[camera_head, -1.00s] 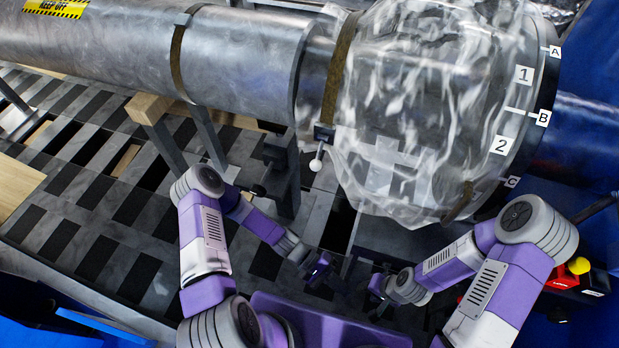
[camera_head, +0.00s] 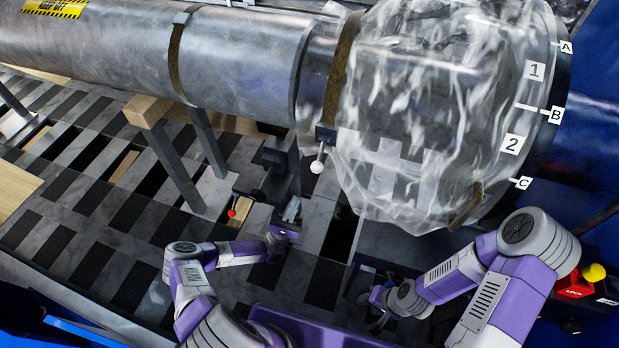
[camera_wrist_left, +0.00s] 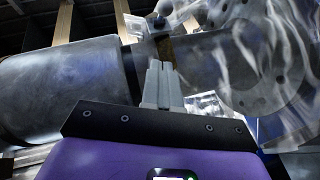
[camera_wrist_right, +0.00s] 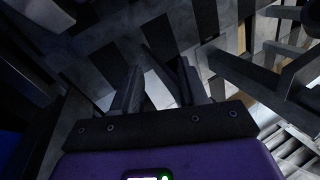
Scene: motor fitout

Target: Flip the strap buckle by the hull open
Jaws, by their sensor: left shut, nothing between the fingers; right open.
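A strap buckle (camera_head: 325,136) sits low on a brown strap (camera_head: 341,72) around the neck between the metal cylinder (camera_head: 240,60) and the plastic-wrapped hull section (camera_head: 400,110). Its lever, with a white ball end (camera_head: 316,167), hangs down. In the left wrist view the white ball (camera_wrist_left: 163,7) and strap (camera_wrist_left: 166,47) lie just beyond the fingertips. My left gripper (camera_head: 292,207) is shut and empty, below the buckle and apart from it; it points up in the left wrist view (camera_wrist_left: 161,68). My right gripper (camera_wrist_right: 160,75) is open and empty, low over the slatted floor.
A dark stand (camera_head: 281,170) rises close to my left gripper. A lever with a red ball (camera_head: 232,213) is left of it. Another strap (camera_head: 176,60) circles the cylinder further left. A red box with a yellow knob (camera_head: 594,272) is at far right.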

